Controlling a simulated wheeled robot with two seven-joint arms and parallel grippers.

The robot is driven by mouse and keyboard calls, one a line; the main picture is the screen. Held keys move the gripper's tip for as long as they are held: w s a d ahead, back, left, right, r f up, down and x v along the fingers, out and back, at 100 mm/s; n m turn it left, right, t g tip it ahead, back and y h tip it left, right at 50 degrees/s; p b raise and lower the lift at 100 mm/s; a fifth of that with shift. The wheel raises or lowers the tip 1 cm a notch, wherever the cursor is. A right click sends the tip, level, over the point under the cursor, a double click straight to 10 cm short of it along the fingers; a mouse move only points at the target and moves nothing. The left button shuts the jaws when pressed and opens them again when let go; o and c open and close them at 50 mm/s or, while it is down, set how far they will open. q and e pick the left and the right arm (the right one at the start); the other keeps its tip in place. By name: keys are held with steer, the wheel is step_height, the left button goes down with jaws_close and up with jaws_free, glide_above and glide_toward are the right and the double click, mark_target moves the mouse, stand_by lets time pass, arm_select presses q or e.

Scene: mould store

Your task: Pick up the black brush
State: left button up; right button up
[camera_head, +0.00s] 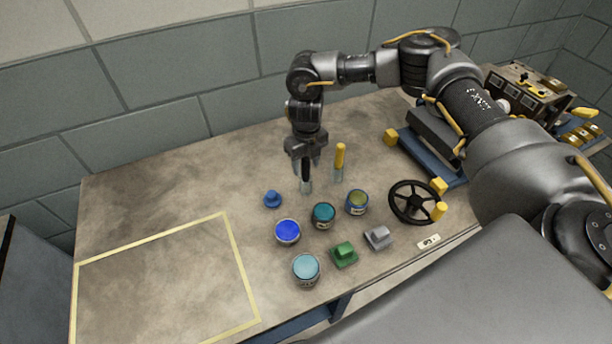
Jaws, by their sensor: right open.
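The black brush (306,174) stands upright on the table, its dark handle up and its grey lower end down. My right gripper (306,167) points down from above it and is open. Its fingers are around or just at the handle, and I cannot tell whether they touch it. The top of the handle is hidden by the gripper. My left gripper is not in view.
A yellow-handled brush (339,160) stands close on the right. In front are several paint tins, including a teal one (323,214), plus a blue knob-like piece (272,199) and a black handwheel (412,202). A yellow taped area (229,245) at left is empty.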

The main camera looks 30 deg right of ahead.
steer(key=shift+f, duration=0.75)
steer(key=shift+a, duration=0.1)
steer(key=shift+c, duration=0.4)
jaws_close()
steer(key=shift+r, duration=0.1)
